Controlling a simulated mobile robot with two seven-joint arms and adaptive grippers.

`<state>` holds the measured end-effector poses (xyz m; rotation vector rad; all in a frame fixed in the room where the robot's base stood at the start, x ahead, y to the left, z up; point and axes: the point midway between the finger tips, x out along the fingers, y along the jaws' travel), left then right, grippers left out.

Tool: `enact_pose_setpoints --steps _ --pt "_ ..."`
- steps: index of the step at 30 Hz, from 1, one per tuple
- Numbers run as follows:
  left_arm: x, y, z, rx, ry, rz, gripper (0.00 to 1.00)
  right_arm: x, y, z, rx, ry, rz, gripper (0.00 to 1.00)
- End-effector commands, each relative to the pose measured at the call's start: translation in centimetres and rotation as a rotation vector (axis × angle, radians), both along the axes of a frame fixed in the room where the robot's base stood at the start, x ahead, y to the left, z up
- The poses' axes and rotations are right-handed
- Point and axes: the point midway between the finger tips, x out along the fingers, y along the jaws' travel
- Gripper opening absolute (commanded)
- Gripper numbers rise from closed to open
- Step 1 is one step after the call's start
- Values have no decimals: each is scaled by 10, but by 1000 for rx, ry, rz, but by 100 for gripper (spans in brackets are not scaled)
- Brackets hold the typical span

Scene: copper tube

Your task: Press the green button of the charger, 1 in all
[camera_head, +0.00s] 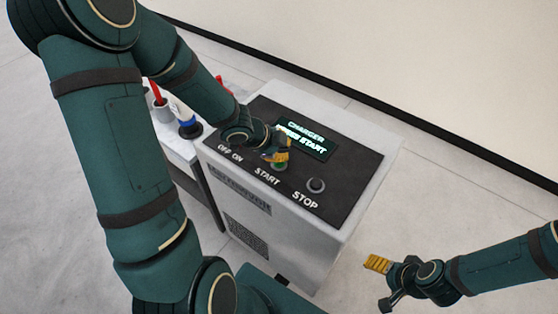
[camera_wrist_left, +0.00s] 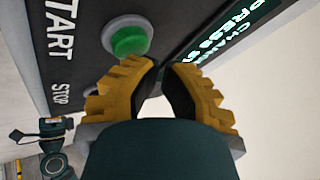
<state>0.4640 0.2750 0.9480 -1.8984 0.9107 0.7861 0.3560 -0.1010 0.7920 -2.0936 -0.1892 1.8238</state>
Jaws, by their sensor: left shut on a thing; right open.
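The charger (camera_head: 370,165) is a white box with a dark sloped top panel, a lit screen (camera_head: 306,139) and labelled controls. Its green START button (camera_head: 280,167) is partly covered by my left gripper in the head view. In the left wrist view the green button (camera_wrist_left: 130,41) sits in a pale ring, just beyond and left of the fingertips. My left gripper (camera_head: 275,152) has its yellow fingers brought together over the panel; no held object shows between them. They (camera_wrist_left: 160,65) look apart from the button. My right gripper (camera_head: 381,284) is open and empty, right of the charger.
A dark STOP button (camera_head: 316,185) is right of START, and OFF/ON markings (camera_head: 231,153) are left of it. A white table (camera_head: 177,148) with a blue-and-white item (camera_head: 187,122) and a red-handled tool (camera_head: 157,94) adjoins the charger. Floor is clear to the right.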

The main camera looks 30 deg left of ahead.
Motion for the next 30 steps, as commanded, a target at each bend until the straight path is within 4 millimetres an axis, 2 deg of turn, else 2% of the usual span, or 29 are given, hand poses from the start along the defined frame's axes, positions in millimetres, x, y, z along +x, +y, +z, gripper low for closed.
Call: enact_pose_setpoints --steps 30 --pt "0 0 -8 -1 1 2 0 0 0 -7 0 0 0 80"
